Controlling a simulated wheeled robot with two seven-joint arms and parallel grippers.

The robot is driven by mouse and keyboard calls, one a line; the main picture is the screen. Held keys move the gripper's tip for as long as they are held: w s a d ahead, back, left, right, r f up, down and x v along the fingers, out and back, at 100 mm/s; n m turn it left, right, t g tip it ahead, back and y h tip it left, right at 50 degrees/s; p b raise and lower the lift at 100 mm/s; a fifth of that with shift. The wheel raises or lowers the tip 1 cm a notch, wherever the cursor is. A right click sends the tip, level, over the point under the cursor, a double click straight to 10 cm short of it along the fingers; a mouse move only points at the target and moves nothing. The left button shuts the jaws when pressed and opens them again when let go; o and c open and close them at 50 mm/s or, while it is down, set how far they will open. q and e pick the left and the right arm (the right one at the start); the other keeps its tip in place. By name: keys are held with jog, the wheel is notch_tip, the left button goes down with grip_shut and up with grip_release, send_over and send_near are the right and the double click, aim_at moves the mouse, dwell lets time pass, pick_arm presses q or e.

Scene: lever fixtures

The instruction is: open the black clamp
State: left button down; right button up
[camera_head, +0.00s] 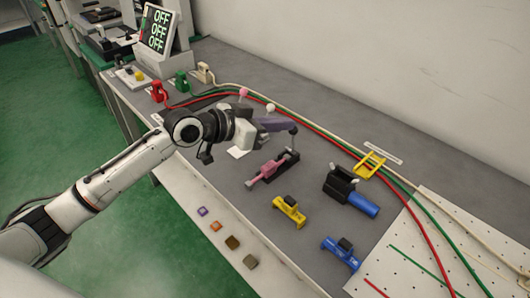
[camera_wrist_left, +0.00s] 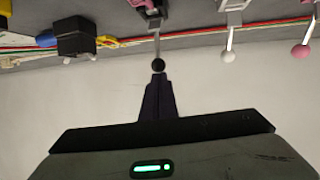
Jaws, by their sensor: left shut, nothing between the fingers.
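The clamp with the black knob (camera_head: 294,130) has a pink body (camera_head: 268,170) on a dark base, and its lever stands upright. In the left wrist view the black knob (camera_wrist_left: 158,65) sits just beyond the fingertips, with part of the pink body (camera_wrist_left: 150,6) at the top edge. My left gripper (camera_head: 290,126) is shut and empty, its dark fingers pointing at the knob. It also shows in the left wrist view (camera_wrist_left: 158,77). I cannot tell whether the fingertips touch the knob. My right gripper is not in view.
A white knob (camera_head: 270,107) and a pink knob (camera_head: 243,91) stand on levers behind my wrist. A black block with a blue cylinder (camera_head: 363,204), a yellow fixture (camera_head: 290,211) and a blue fixture (camera_head: 340,252) lie to the right. Red, green and white cables run behind.

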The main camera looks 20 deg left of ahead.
pick_arm(q)
jog(key=w, duration=0.1)
jog(key=w+d, duration=0.1)
jog(key=shift+w+d+r+p, duration=0.1)
jog(key=shift+w+r+p, duration=0.2)
jog(key=shift+w+r, duration=0.05)
jog(key=shift+w+d+f, duration=0.1)
jog(key=shift+w+d, duration=0.1)
jog(key=shift+w, duration=0.3)
jog(key=shift+w+d, duration=0.15)
jog(key=shift+w, duration=0.3)
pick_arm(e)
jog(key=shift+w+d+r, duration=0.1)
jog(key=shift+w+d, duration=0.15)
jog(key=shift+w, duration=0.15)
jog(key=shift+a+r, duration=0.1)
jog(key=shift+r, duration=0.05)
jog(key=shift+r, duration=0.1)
pick_arm(q)
jog(key=shift+r+p, duration=0.85)
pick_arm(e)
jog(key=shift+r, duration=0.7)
